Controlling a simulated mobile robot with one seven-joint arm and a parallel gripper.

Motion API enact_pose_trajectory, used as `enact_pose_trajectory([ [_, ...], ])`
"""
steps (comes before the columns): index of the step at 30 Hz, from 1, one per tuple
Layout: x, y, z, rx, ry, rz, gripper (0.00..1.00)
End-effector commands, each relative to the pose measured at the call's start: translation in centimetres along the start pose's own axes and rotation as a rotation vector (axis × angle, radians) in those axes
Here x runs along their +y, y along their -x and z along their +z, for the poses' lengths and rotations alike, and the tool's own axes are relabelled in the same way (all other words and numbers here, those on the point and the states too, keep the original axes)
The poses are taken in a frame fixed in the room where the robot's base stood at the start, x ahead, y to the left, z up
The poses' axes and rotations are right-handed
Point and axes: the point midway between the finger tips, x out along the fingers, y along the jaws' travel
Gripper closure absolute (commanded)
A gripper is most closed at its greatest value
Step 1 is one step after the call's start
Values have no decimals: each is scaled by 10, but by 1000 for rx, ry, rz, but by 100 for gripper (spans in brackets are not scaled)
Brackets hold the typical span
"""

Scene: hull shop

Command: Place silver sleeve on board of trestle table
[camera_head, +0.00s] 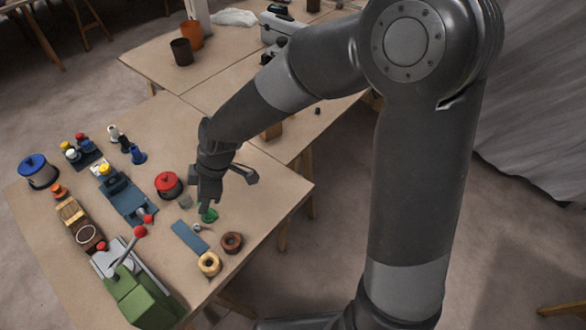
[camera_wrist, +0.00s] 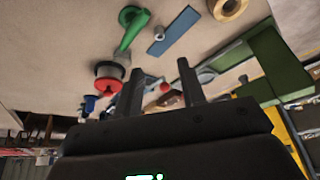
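A small silver piece (camera_head: 197,227), which looks like the silver sleeve, rests at the edge of a blue strip (camera_head: 188,238) on the board of the trestle table (camera_head: 268,192). It also shows on the strip in the wrist view (camera_wrist: 158,33). It is too small to tell whether it is hollow. My gripper (camera_head: 207,198) is over the table, above and behind the silver piece and apart from it. In the wrist view its two fingers (camera_wrist: 160,72) stand apart with nothing held between them.
A green piece (camera_head: 209,215), a grey cylinder (camera_head: 185,201) and a red-lidded pot (camera_head: 168,185) stand close to my gripper. Tan (camera_head: 209,264) and brown (camera_head: 232,243) rings lie near the front edge. A green machine (camera_head: 140,300) stands at front left. The board's right corner is clear.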

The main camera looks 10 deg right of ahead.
Motion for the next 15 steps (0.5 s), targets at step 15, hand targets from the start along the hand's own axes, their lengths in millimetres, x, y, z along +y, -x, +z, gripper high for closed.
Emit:
enact_pose_trajectory([
  [15, -2, 99, 87, -212, -437, 240, 63],
])
